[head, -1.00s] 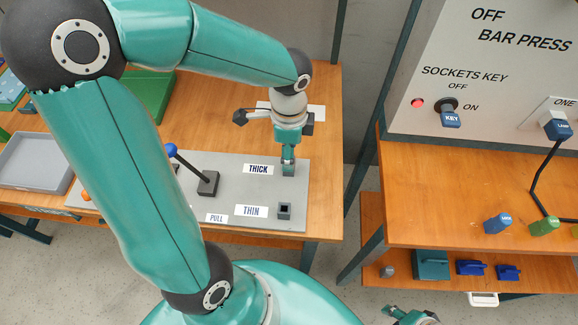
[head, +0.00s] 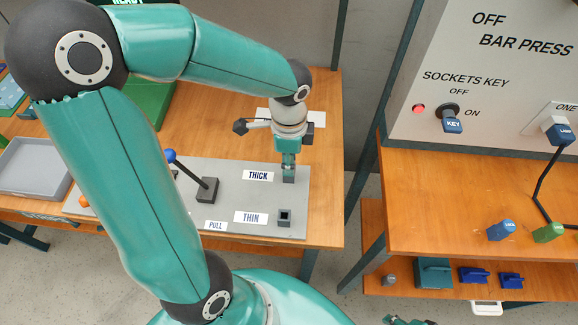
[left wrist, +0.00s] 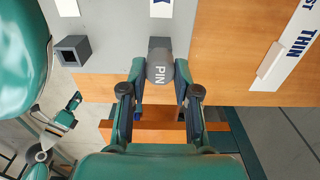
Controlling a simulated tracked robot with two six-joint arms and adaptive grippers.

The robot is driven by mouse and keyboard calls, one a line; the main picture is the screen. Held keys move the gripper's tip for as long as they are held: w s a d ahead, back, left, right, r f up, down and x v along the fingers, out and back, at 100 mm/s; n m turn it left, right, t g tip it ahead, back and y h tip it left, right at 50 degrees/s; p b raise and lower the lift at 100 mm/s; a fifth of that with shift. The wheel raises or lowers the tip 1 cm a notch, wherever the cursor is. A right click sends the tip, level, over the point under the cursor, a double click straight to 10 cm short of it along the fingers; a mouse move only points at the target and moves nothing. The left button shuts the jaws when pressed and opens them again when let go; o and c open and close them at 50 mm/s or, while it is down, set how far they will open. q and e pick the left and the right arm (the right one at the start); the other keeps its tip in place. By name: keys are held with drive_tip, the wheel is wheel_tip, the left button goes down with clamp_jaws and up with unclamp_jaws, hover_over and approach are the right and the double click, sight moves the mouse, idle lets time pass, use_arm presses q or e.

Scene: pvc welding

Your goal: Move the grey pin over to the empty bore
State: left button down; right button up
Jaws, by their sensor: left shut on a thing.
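The grey pin (left wrist: 159,68), marked PIN, is between the fingertips of my left gripper (left wrist: 158,82), which is shut on it. In the head view my left gripper (head: 289,160) points down at the grey block beside the THICK label (head: 258,175). The pin's lower end meets this block; I cannot tell how deep it sits. The empty bore is a square grey socket (head: 284,217) beside the THIN label (head: 251,217), with a dark open hole. It also shows in the left wrist view (left wrist: 73,50). My right gripper (head: 405,321) is cut off at the bottom edge.
The grey plate (head: 258,197) carries both sockets and a blue-knobbed lever (head: 207,188) on the left. A grey tray (head: 35,168) stands far left. The right bench (head: 430,220) has a KEY switch panel, separated by a gap. The plate between the sockets is clear.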

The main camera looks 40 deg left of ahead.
use_arm(q)
drive_tip(key=shift+r+p, duration=0.55)
drive_tip(key=shift+r, duration=0.15)
drive_tip(key=shift+r+p, duration=1.6)
drive_tip(key=shift+r, duration=0.25)
drive_tip(key=shift+s+f, duration=0.1)
